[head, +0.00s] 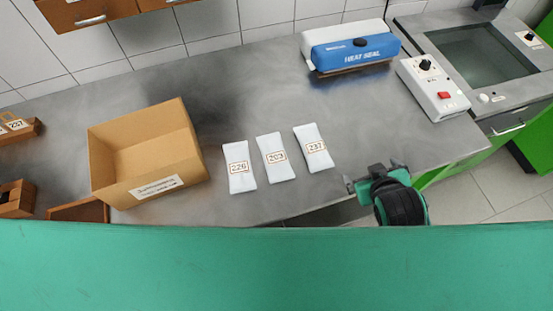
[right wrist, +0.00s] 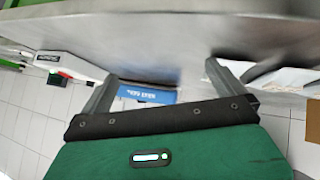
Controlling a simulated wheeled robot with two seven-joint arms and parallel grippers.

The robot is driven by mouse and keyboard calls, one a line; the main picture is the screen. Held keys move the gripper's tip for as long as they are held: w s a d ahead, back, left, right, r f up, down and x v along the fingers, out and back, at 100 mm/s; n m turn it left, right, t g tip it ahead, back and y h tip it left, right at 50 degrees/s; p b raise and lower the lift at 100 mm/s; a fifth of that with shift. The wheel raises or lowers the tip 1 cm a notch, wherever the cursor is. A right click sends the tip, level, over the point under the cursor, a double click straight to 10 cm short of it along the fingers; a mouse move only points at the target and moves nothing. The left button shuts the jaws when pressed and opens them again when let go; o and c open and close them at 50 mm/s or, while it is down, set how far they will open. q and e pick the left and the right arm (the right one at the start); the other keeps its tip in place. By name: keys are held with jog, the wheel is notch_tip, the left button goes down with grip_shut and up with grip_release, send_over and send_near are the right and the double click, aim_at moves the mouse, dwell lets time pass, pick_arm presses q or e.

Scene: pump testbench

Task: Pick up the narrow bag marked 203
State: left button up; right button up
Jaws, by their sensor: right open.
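The narrow white bag marked 203 (head: 275,158) lies flat on the grey table in the head view, between the bag marked 226 (head: 239,167) and the bag marked 237 (head: 314,148). My right gripper (head: 374,178) is at the table's front edge, to the right of the bags and apart from them. It also shows in the right wrist view (right wrist: 158,90), with its fingers spread and nothing between them. White bags (right wrist: 285,80) show at the right of that view, their marks not readable. My left gripper is not in view.
An open cardboard box (head: 150,189) stands left of the bags. A blue heat sealer (head: 355,53) is at the back, with a white control box (head: 433,88) to its right. Wooden bins (head: 17,198) are at the far left. The table behind the bags is clear.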

jog(key=w+a+r+n+t+y, duration=0.2)
jog(key=w+a+r+n+t, duration=0.3)
jog(key=r, duration=0.4)
jog(key=w+a+r+n+t+y, duration=0.1)
jog(key=w+a+r+n+t, duration=0.15)
jog(key=w+r+t, duration=0.4)
jog(key=s+a+r+n+g+y, duration=0.3)
jog(key=a+r+n+g+y, duration=0.3)
jog(key=a+r+n+y, duration=1)
jog(key=s+a+f+n+g+y, duration=0.2)
jog(key=s+f+n+g+y, duration=0.2)
jog(key=n+g, duration=0.9)
jog(key=n+g+h, duration=0.3)
jog(key=n+h, duration=1.4)
jog(key=h, duration=0.1)
send_near(277, 161)
jog(key=p+x, duration=0.2)
jog(key=x, duration=0.1)
jog(key=shift+a+f, duration=0.15)
jog(key=shift+f, duration=0.05)
jog(key=p+x, duration=0.3)
jog(key=x, duration=0.1)
jog(key=shift+f, duration=0.25)
jog(key=shift+a+f, duration=0.15)
jog(key=shift+f, duration=0.25)
